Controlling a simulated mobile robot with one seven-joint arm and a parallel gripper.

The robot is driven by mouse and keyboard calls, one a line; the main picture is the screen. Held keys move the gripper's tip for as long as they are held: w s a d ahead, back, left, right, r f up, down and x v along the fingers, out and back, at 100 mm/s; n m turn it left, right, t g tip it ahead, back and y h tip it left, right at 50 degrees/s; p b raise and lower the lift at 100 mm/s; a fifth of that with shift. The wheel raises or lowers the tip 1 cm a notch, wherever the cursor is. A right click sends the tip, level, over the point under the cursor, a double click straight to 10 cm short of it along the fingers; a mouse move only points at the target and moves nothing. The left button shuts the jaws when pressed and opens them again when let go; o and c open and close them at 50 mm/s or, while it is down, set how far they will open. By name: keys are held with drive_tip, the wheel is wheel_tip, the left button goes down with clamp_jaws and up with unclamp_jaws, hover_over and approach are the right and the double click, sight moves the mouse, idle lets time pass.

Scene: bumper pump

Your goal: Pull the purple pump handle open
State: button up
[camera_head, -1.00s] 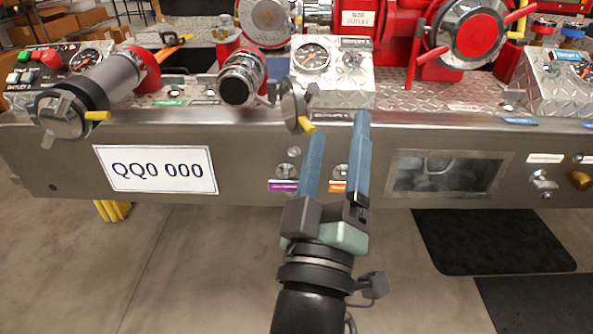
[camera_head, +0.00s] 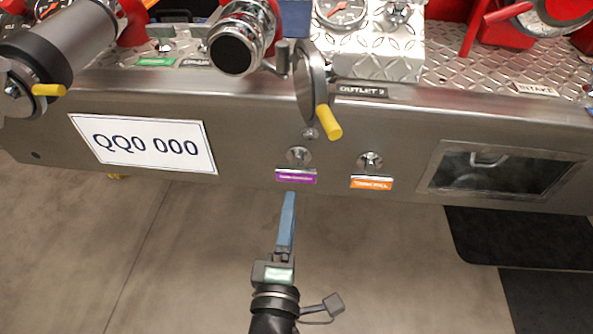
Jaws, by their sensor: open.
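The purple pump handle (camera_head: 298,156) is a small round metal knob on the front of the steel bumper, directly above a purple label (camera_head: 296,177). My gripper (camera_head: 289,198) is below the purple label in the picture, its blue fingers pointing up toward it. The fingers show edge-on, one over the other, so the gap between them is hidden. The gripper is open and nothing shows in it. No contact with the handle is visible.
A similar knob (camera_head: 370,160) with an orange label (camera_head: 371,183) is to the right. A valve lever with a yellow grip (camera_head: 328,123) hangs just above the purple handle. A number plate (camera_head: 145,145) is left and a recessed window (camera_head: 498,170) right.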

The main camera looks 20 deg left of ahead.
sight(296, 178)
drive_tip(key=b+x, duration=0.2)
drive_tip(key=x, duration=0.7)
drive_tip(key=shift+w, duration=0.45)
clamp_jaws()
idle(0.9)
